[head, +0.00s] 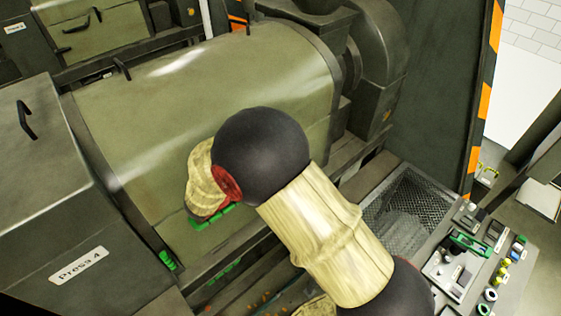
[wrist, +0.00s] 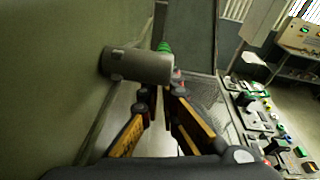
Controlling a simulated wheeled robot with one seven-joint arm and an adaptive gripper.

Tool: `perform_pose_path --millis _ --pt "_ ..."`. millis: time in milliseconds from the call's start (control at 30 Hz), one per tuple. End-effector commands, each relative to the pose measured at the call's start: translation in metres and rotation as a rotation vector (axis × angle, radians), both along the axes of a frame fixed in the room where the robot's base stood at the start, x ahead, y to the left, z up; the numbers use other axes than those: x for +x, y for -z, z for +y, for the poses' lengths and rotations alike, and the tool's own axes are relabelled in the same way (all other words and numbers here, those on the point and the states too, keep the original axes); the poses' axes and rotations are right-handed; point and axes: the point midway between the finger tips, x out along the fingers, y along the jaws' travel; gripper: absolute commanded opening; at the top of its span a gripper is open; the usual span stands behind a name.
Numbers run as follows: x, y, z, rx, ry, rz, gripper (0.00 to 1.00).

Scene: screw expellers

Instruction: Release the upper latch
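The press with the label Press 4 has a curved olive cover (head: 210,85). In the head view a green-gripped latch (head: 166,260) sits at the cover's lower left edge, and another green part (head: 213,216) shows beside my wrist. I cannot tell from the pictures which is the upper latch. In the wrist view a grey cylinder (wrist: 137,65) stands out from the olive surface, with a green tip (wrist: 164,47) behind it. My gripper (wrist: 161,92) has its fingertips slightly apart, just below the cylinder's right end; contact is unclear. My arm hides the gripper in the head view.
The grey Press 4 housing (head: 50,200) stands at left. A control panel (head: 470,260) with buttons is at lower right, beside a mesh grating (head: 405,205). Dark rails run below the cover. A striped post (head: 483,100) stands at right.

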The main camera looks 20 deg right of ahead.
Motion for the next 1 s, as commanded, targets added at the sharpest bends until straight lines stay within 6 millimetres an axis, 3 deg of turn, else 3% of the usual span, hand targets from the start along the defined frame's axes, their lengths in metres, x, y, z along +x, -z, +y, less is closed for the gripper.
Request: perform_pose_path --millis 33,400,600,1000 --pt "0.002 -0.013 0.015 -0.003 -0.010 -0.020 0.00" --pt "-0.024 -0.026 0.079 0.000 -0.010 -0.016 0.00" --pt "-0.032 -0.025 0.093 -0.001 -0.006 -0.007 0.00" --pt "-0.034 -0.024 0.093 -0.002 -0.002 -0.002 0.00"
